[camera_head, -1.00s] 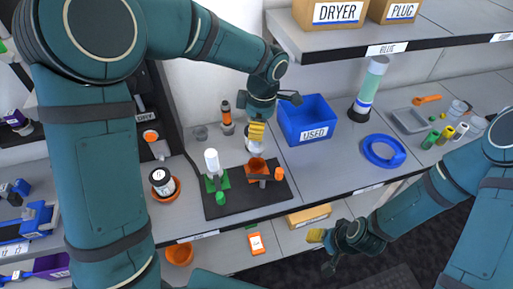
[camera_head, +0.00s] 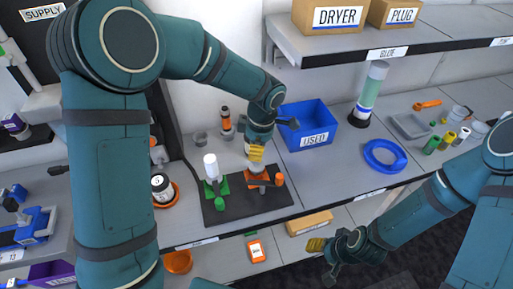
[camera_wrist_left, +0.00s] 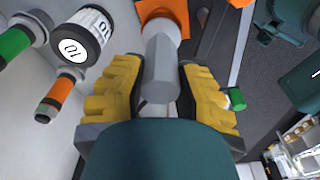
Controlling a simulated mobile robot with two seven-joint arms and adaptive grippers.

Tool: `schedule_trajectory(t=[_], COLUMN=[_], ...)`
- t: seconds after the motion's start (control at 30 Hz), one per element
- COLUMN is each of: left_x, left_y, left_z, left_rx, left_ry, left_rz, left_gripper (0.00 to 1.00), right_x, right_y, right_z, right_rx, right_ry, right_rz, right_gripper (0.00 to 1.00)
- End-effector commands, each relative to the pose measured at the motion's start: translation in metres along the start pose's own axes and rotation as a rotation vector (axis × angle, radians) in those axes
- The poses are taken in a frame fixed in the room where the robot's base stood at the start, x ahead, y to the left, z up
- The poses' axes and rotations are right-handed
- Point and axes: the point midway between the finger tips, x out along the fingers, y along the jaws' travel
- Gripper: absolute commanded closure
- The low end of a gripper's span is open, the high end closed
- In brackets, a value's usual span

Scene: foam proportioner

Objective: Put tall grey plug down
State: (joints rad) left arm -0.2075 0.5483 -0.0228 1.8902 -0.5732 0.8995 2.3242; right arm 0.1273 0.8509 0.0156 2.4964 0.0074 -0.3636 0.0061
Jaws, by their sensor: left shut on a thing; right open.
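My left gripper (camera_head: 257,153) is shut on the tall grey plug (camera_wrist_left: 160,80), a grey faceted cylinder between its yellow pads in the left wrist view. In the head view the gripper hangs low over the orange holder (camera_head: 262,182) on the dark mat. The plug's lower end is at the holder, which also shows in the left wrist view (camera_wrist_left: 165,12). I cannot tell whether the plug touches it or sits in it. My right gripper (camera_head: 322,258) is open and empty in front of the bench at the lower right.
A green holder with a white-topped piece (camera_head: 211,168) stands left on the dark mat (camera_head: 240,208). A blue USED bin (camera_head: 310,127) stands behind right. A dark jar (camera_head: 162,187), an orange-black bottle (camera_head: 226,121) and a blue ring (camera_head: 385,155) stand around. The shelf (camera_head: 400,54) overhangs at the back right.

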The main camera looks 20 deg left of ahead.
Motion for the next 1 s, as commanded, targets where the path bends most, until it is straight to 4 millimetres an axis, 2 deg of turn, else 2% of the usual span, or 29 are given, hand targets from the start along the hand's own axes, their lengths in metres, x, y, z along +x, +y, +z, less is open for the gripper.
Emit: schedule_trajectory(t=[0.43,0.47,0.5,0.83,1.0], left_x=[0.007,0.007,0.007,0.006,-0.003], left_y=[0.000,0.000,0.000,0.000,0.000], left_z=[0.001,0.001,0.001,0.001,-0.001], left_rx=[0.000,0.000,0.000,0.000,-0.001], left_ry=[0.000,0.000,0.000,0.000,0.000], left_rz=[0.001,0.001,0.001,0.001,0.000], left_gripper=[1.00,0.56,0.45,0.45,0.45], right_x=[0.008,0.008,0.008,0.007,-0.003], right_y=[0.003,0.003,0.003,0.003,-0.001], right_z=[0.004,0.004,0.004,0.004,0.000], right_rx=[-0.003,-0.003,-0.003,-0.002,0.000], right_ry=[-0.009,-0.009,-0.009,-0.008,-0.001], right_rz=[-0.001,-0.001,-0.001,-0.001,0.000], right_gripper=[0.47,0.47,0.47,0.47,0.47])
